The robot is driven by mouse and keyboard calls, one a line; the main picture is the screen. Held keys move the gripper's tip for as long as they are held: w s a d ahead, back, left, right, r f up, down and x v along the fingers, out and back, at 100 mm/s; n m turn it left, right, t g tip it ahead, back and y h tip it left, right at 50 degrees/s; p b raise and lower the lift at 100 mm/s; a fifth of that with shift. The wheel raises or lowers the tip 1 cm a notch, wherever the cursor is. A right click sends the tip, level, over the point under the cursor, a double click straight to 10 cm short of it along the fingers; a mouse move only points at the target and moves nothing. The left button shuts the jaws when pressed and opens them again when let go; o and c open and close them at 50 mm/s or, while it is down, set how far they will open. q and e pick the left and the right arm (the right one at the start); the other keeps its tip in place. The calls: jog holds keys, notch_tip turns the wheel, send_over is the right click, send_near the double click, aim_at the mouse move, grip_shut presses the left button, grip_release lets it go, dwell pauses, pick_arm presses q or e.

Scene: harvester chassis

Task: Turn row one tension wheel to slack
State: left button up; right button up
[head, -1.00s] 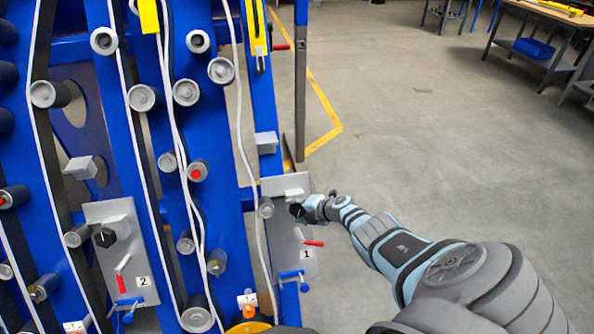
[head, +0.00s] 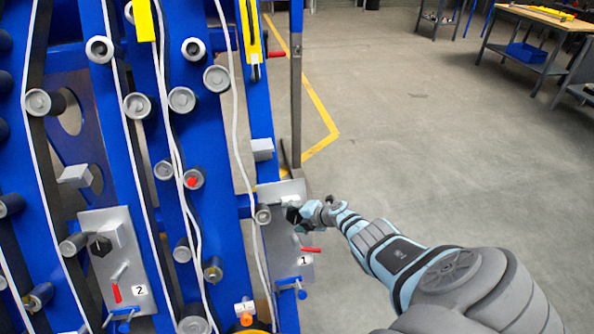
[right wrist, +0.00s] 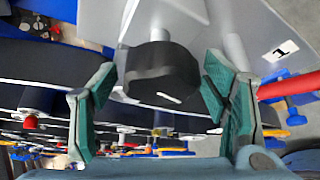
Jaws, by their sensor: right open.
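The row one tension wheel is a black knob (head: 292,214) on the grey plate (head: 268,240) labelled 1. In the right wrist view the black wheel (right wrist: 160,76) has a short white mark pointing to the lower right. My right gripper (head: 307,214) is at the wheel's right side in the head view. In the right wrist view the green fingers of my right gripper (right wrist: 160,92) are open, one on each side of the wheel, with visible gaps. The wheel is not gripped. My left gripper is not in view.
A red lever (head: 311,250) sticks out just below the wheel, close to the right finger (right wrist: 290,86). A similar plate (head: 128,262) labelled 2 stands to the left. White belts and rollers run on the blue frame (head: 227,180).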

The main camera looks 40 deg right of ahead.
aim_at(298, 216)
jog(key=v, duration=0.6)
jog(key=shift+s+d, duration=0.1)
jog(key=shift+s, duration=0.1)
jog(key=shift+s+r, duration=0.3)
jog(key=shift+r, duration=0.15)
